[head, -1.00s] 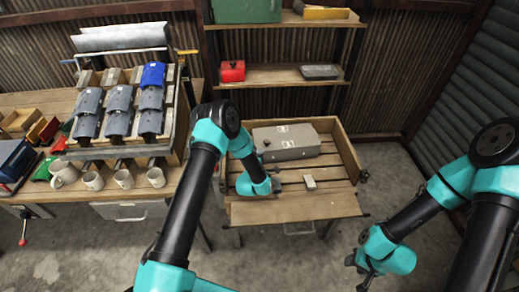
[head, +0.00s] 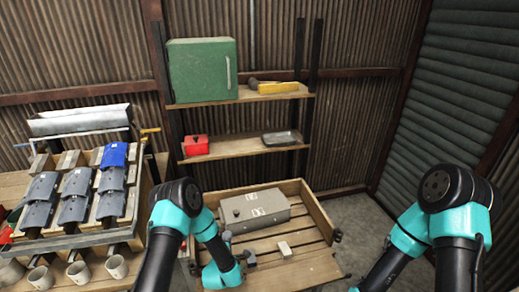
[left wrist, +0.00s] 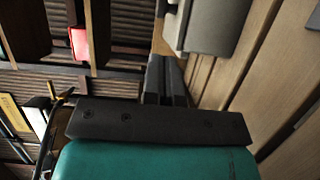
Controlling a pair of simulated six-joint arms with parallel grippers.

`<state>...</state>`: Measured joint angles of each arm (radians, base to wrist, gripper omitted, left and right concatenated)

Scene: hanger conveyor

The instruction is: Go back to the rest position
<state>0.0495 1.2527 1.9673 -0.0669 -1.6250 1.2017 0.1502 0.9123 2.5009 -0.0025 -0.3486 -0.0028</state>
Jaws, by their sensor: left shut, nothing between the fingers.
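My left gripper (head: 247,258) is over the wooden slatted tray table (head: 321,262), near its left side. In the left wrist view its two dark fingers (left wrist: 166,80) are together, with nothing between them. A grey box (head: 255,208) lies at the back of the tray, apart from the gripper. A small pale block (head: 285,249) lies on the slats to the right of the gripper. My right arm comes in at the right, and its gripper is below the frame.
A slanted rack (head: 82,240) with grey and blue pieces stands at the left, with several mugs (head: 78,272) below it. Shelves behind hold a green cabinet (head: 202,70), a red box (head: 196,146) and a grey tray (head: 281,137). Floor right of the tray table is clear.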

